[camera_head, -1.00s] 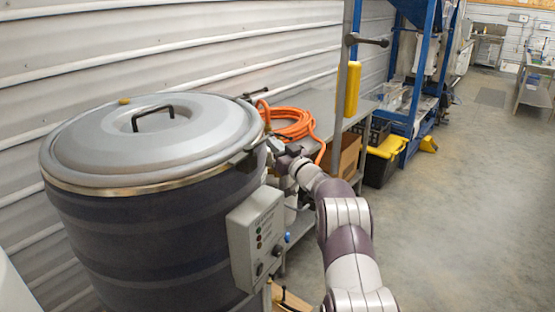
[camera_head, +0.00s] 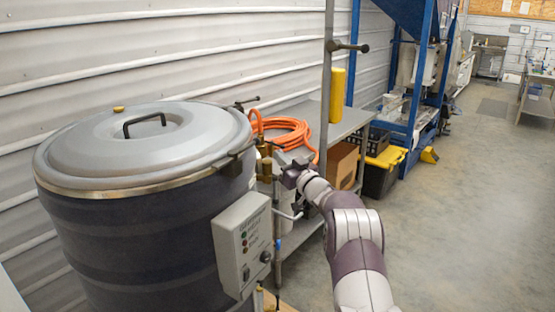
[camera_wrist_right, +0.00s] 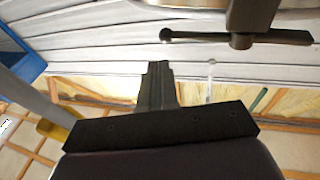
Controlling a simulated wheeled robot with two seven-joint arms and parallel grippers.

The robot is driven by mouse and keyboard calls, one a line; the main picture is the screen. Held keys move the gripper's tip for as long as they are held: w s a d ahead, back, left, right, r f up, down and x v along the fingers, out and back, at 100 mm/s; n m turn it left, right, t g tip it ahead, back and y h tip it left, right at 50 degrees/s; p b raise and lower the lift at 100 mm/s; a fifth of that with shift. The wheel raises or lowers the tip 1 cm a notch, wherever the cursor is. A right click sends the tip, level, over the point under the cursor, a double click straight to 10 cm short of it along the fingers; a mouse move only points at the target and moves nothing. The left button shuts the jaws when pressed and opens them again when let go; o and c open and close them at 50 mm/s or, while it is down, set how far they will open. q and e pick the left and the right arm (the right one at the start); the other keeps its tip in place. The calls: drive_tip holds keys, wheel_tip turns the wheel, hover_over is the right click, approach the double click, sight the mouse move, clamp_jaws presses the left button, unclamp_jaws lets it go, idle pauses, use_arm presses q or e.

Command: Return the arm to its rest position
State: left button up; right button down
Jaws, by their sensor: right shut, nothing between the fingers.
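My right arm reaches in from the bottom right of the head view. Its gripper (camera_head: 279,160) is beside the right side of the large dark drum (camera_head: 130,235), near a brass fitting (camera_head: 266,168). The gripper is shut and empty. In the wrist view the dark fingers (camera_wrist_right: 156,85) stand together in the middle, with nothing held. A dark clamp bar (camera_wrist_right: 240,38) crosses the top right of that view, apart from the fingers. The drum's grey lid (camera_head: 145,145) is on, its handle on top. My left gripper is not in view.
A control box (camera_head: 243,242) hangs on the drum's right side. A grey bench (camera_head: 345,122) with a coiled orange hose (camera_head: 290,134) stands behind my gripper. A post (camera_head: 327,90) and a black-and-yellow bin (camera_head: 383,172) are further right. The floor (camera_head: 465,220) on the right is clear.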

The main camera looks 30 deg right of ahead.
drive_tip(key=s+d+f+m+g+h+b, duration=0.25)
drive_tip(key=s+d+f+h, duration=0.35)
drive_tip(key=f, duration=0.3)
drive_tip(key=s+a+f+m+g, duration=0.2)
drive_tip(key=s+a+f+g, duration=0.2)
drive_tip(key=s+f+g, duration=0.7)
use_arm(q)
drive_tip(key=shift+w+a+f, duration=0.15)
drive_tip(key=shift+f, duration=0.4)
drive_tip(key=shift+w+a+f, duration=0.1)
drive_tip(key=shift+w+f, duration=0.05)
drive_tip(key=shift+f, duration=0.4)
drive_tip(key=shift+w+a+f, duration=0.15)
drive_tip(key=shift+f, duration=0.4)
use_arm(e)
drive_tip(key=s+a+f+n+g+y, duration=0.2)
drive_tip(key=s+a+g, duration=0.3)
drive_tip(key=s+a, duration=1.8)
drive_tip(key=shift+a+n+y, duration=0.65)
drive_tip(key=shift+a+y, duration=0.15)
drive_tip(key=shift+a, duration=1.25)
